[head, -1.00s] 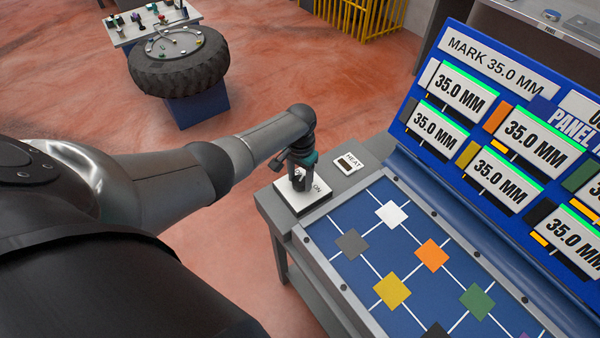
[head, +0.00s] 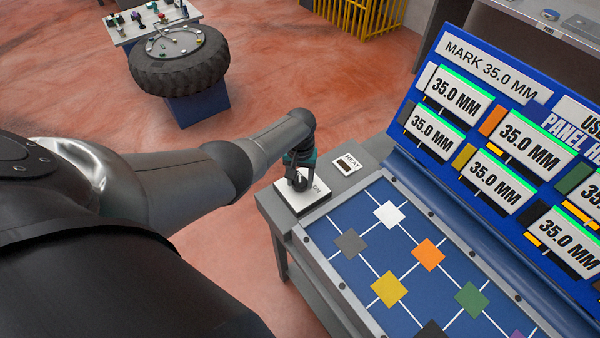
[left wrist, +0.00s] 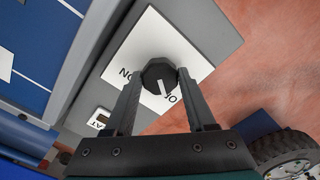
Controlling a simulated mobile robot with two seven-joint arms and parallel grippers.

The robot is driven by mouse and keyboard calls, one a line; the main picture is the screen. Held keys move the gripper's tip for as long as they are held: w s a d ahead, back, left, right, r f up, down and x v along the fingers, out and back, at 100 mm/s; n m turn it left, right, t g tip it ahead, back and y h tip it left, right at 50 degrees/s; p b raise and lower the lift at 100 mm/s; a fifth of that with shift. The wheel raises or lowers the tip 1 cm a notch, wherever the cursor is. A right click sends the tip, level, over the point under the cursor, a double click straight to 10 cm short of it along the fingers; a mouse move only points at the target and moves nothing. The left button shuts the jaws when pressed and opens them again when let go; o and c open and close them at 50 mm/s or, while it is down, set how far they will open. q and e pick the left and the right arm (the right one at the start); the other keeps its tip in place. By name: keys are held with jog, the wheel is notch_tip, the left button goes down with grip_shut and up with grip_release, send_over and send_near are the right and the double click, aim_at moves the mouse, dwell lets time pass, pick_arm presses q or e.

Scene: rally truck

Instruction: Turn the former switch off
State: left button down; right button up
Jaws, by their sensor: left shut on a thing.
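The former switch is a round black knob (left wrist: 159,74) with a white pointer line, on a white plate (head: 289,203) at the bench's near left corner. In the left wrist view the plate (left wrist: 150,30) has upside-down lettering that reads ON at the left. Another label, partly hidden by a finger, is below right of the knob, and the pointer line is directed toward it. My left gripper (left wrist: 160,82) has one finger on each side of the knob and is shut on it. In the head view my left gripper (head: 298,180) largely covers the knob. My right gripper is not in view.
A small HEAT switch (head: 346,165) lies just right of the plate. A blue panel with coloured squares (head: 375,255) and an upright display board (head: 500,135) fill the right. A tyre on a blue stand (head: 180,65) is farther back. Red floor lies open behind the bench.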

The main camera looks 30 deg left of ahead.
aim_at(300, 181)
pick_arm(q)
jog(key=shift+c, duration=1.1)
grip_release()
jog(key=shift+r, duration=0.1)
notch_tip(300, 181, up, 6)
jog(key=p, duration=0.3)
notch_tip(300, 181, up, 9)
jog(key=p, duration=0.1)
jog(key=shift+p, duration=0.3)
